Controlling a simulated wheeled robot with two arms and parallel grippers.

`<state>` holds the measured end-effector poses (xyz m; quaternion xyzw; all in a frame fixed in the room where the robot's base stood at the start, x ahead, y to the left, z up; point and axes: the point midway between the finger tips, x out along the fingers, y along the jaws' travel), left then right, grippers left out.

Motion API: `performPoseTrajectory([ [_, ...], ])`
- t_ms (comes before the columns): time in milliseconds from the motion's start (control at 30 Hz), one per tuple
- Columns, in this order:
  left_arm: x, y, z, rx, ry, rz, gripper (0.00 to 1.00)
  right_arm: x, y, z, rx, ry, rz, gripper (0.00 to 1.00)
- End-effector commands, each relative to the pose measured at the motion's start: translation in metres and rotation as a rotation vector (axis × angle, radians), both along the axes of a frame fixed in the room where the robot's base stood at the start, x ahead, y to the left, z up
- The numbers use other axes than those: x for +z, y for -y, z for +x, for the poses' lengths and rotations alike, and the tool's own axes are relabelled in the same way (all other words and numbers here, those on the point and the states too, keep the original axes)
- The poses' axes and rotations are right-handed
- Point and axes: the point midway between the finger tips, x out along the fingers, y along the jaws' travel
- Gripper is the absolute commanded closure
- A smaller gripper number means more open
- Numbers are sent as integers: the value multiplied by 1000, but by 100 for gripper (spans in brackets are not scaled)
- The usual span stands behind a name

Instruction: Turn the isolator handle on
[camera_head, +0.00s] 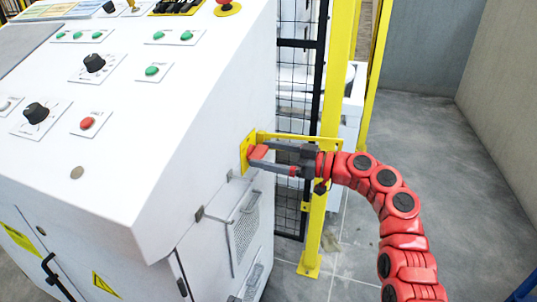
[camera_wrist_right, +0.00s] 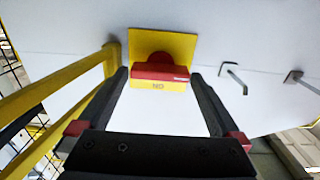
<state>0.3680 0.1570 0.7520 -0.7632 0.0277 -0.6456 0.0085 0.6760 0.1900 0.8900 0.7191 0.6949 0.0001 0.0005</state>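The isolator handle (camera_wrist_right: 160,69) is a red knob with a bar lying crosswise in the right wrist view. It sits on a yellow plate (camera_wrist_right: 172,41) with small dark letters below the bar. In the head view the yellow plate (camera_head: 246,147) is on the right side face of the white cabinet, with the red handle (camera_head: 258,152) partly covered by my gripper. My right gripper (camera_wrist_right: 160,76) is open, its dark fingers on either side of the bar's ends with narrow gaps showing. My left gripper is in neither view.
The white cabinet (camera_head: 150,190) has a sloped panel with buttons and knobs. A yellow guard bar (camera_wrist_right: 55,88) runs close beside the gripper. A yellow post (camera_head: 316,225) and black mesh fence (camera_head: 290,205) stand behind my right arm. Open grey floor (camera_head: 480,220) lies to the right.

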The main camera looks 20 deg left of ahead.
Motion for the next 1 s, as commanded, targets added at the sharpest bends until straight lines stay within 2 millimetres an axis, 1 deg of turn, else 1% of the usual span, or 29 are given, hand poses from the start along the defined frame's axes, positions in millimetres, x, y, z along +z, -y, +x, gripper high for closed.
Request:
performPoseTrajectory([
  [33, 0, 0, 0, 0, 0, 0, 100, 0, 0, 0, 0, 0, 0, 9],
  [167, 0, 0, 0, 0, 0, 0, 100, 0, 0, 0, 0, 0, 0, 32],
  [200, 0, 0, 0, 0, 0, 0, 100, 0, 0, 0, 0, 0, 0, 40],
  [267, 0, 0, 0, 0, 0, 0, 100, 0, 0, 0, 0, -1, 0, 50],
  [300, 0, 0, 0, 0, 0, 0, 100, 0, 0, 0, 0, 0, 0, 58],
  [333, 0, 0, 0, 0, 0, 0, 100, 0, 0, 0, 0, 0, 0, 63],
  [367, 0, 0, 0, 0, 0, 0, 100, 0, 0, 0, 0, -1, 0, 66],
  [667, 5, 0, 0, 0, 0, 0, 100, 2, 1, 0, 0, -43, 1, 66],
  [867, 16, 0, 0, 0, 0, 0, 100, 3, 1, 1, 0, -155, 6, 66],
  [1000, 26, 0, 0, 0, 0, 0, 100, 4, 0, 1, 1, -273, 9, 66],
])
